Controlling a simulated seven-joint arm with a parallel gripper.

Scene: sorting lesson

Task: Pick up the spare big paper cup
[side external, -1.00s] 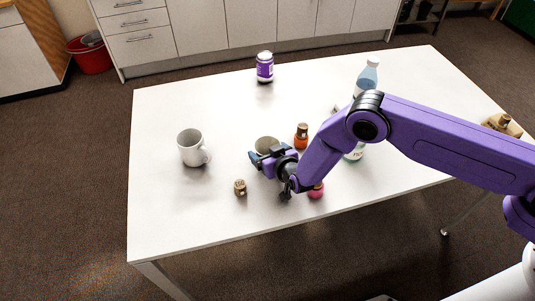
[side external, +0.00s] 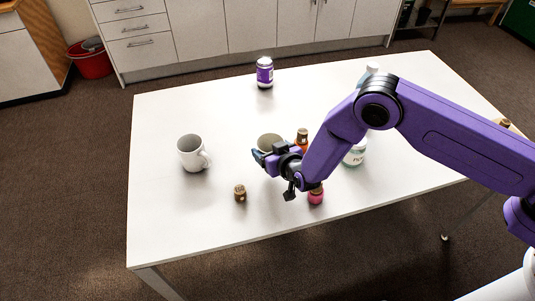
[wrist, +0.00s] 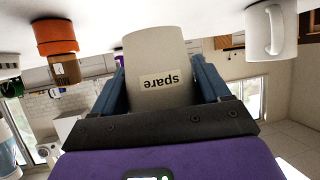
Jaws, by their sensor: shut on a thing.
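The spare big paper cup (wrist: 158,58) is pale and carries a label reading "spare", which appears upside down in the wrist view. It sits between the two fingers of my gripper (wrist: 160,88), which is shut on it. In the side external view only the cup's open rim (side external: 268,141) shows behind my gripper (side external: 262,158); the rest is hidden by the gripper. The cup looks upright. I cannot tell whether its base touches the table.
A purple-labelled bottle (side external: 265,72) stands at the back.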

